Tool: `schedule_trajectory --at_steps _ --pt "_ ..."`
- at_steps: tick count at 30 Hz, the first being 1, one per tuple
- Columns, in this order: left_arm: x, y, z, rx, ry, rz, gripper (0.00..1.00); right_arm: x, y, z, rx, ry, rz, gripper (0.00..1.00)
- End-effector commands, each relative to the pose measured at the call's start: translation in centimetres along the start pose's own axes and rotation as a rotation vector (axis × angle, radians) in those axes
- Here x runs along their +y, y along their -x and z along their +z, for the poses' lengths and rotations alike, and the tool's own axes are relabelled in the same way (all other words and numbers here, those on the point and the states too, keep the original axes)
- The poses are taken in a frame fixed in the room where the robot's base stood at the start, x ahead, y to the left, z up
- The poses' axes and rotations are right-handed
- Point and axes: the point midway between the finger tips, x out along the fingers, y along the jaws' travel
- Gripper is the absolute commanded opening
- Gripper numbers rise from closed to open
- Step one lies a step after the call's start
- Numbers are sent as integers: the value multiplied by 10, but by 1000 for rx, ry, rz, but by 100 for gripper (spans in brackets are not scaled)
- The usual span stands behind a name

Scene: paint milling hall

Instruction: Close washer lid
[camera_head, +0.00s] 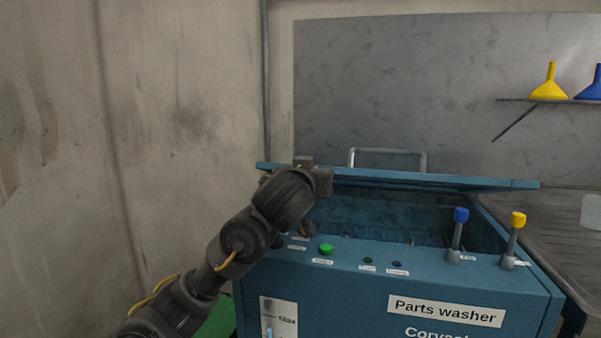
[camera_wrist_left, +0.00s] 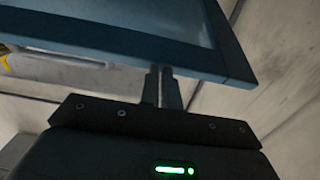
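The blue washer lid (camera_head: 440,181) is partly open above the parts washer (camera_head: 370,290), with a dark gap showing the tub between them. A grey bar handle (camera_head: 388,152) stands up from the lid. My left gripper (camera_head: 304,163) is at the lid's left end in the head view, where the wrist hides part of the lid edge. In the left wrist view the two fingers (camera_wrist_left: 161,84) are together with nothing visible between them. Their tips meet the edge of the lid (camera_wrist_left: 130,35) in the picture; contact is unclear. My right gripper is not in view.
A blue-capped lever (camera_head: 458,236) and a yellow-capped lever (camera_head: 514,240) rise from the washer's front panel, along with a green button (camera_head: 326,249). A wall (camera_head: 180,120) stands to the left. A shelf (camera_head: 545,101) holds a yellow funnel (camera_head: 549,84) and a blue funnel (camera_head: 593,84).

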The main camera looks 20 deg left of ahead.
Motion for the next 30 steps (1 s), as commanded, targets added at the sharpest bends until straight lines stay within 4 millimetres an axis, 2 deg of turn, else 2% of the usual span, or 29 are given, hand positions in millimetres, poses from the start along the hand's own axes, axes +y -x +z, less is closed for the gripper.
schedule_trajectory --at_steps 5,6,9,16,21,26,29,30 --pt "1 -2 -20 -1 1 0 0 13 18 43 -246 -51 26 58" --pt "2 12 -14 4 0 4 0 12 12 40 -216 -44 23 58" --pt "2 38 -13 5 1 5 0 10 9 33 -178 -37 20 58" --pt "2 81 -12 6 2 5 0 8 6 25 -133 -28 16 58" --pt "2 96 -11 5 2 4 0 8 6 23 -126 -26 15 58" --pt "2 100 -10 5 2 4 0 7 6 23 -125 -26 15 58" --pt "2 98 -3 -8 -1 8 0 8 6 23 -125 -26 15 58" --pt "4 96 5 -22 -4 13 0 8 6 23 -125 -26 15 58"
